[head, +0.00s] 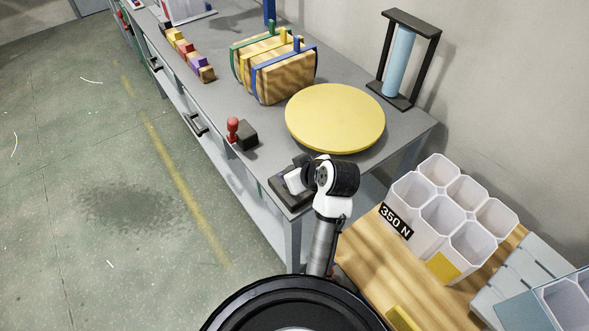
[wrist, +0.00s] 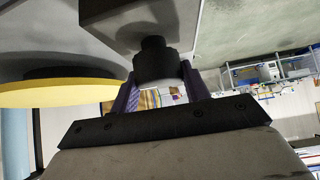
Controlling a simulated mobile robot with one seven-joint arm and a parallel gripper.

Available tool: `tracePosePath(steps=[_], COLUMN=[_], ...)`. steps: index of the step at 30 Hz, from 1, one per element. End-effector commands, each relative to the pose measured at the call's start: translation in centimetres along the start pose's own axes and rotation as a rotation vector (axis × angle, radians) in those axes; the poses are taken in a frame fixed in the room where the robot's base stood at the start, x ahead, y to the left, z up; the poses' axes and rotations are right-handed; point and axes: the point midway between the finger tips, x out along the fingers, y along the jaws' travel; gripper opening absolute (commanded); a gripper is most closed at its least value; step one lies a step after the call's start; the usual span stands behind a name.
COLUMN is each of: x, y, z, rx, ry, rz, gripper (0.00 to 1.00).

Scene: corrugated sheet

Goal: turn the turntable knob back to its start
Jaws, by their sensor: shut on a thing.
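The turntable is a round yellow disc (head: 335,118) lying flat near the right end of the grey workbench. Its edge also shows at the left of the wrist view (wrist: 60,93). The dark knob (wrist: 157,62) sits on a dark box at the bench's near corner; in the head view my gripper and arm hide it. My gripper (head: 294,181) is at that box, in front of the disc. In the wrist view its two purple fingers (wrist: 160,82) are on either side of the knob, shut on it. No mark showing the knob's angle can be made out.
A dark block with a red-topped handle (head: 234,129) stands left of my gripper. Striped wooden pieces in coloured frames (head: 274,66) stand behind the disc. A black stand with a blue cylinder (head: 402,60) is at the back right. White hexagonal bins (head: 437,215) stand right of my arm.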

Motion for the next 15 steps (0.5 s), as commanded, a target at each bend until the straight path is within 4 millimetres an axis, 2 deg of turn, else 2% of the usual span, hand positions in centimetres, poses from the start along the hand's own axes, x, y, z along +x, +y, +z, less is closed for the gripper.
tracePosePath(steps=[9, 10, 15], x=[0.07, 0.07, 0.05], y=[-0.02, -0.02, -0.02], z=[0.01, 0.01, 0.0], rx=[-0.002, -0.002, -0.001], ry=[-0.001, -0.001, -0.001], rz=[-0.001, -0.001, -0.001], gripper=[0.23, 0.49, 0.68])
